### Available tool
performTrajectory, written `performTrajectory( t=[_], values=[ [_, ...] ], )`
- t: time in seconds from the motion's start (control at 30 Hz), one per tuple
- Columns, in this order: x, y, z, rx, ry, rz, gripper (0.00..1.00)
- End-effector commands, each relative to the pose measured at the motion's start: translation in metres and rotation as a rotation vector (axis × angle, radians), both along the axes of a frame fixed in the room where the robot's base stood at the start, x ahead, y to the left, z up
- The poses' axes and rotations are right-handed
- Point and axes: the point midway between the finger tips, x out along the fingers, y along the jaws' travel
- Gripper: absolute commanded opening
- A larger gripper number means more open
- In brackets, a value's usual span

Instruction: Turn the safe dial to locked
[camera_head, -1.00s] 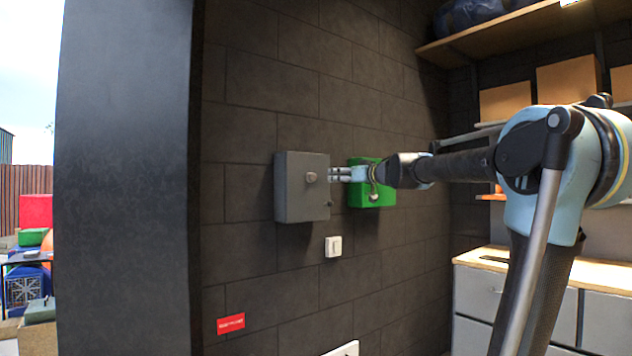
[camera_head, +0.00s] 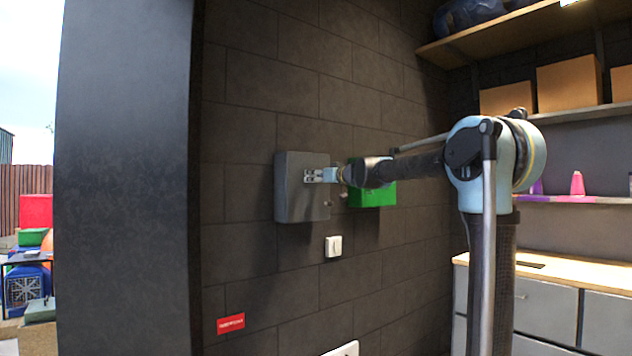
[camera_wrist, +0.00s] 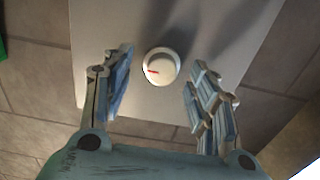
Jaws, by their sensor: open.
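The safe is a grey box (camera_head: 290,205) fixed to the dark block wall. Its dial (camera_wrist: 161,67) is a round white knob with a red mark, seen in the wrist view on the grey safe face (camera_wrist: 200,25). The red mark points to the left in that view. My gripper (camera_wrist: 158,85) is open, with one finger on each side of the dial and visible gaps between. In the head view my gripper (camera_head: 313,175) is at the safe's front and hides the dial.
A green box (camera_head: 375,195) is on the wall just right of the safe, partly behind my arm. A white switch (camera_head: 333,246) is below the safe. A wooden counter (camera_head: 590,268) and shelves with cardboard boxes (camera_head: 568,84) stand at the right.

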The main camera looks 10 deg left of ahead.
Motion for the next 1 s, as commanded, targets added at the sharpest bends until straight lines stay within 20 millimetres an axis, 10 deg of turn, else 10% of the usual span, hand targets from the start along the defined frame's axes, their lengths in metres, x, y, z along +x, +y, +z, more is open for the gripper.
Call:
performTrajectory(
  t=[0.43,0.63,1.0],
  values=[
    [0.0060,0.0063,-0.0001,0.000,0.000,0.000,0.54],
    [0.0060,0.0061,-0.0001,0.000,0.000,0.000,0.11],
    [0.0067,0.0058,0.0002,-0.020,-0.021,-0.002,0.10]
  ],
)
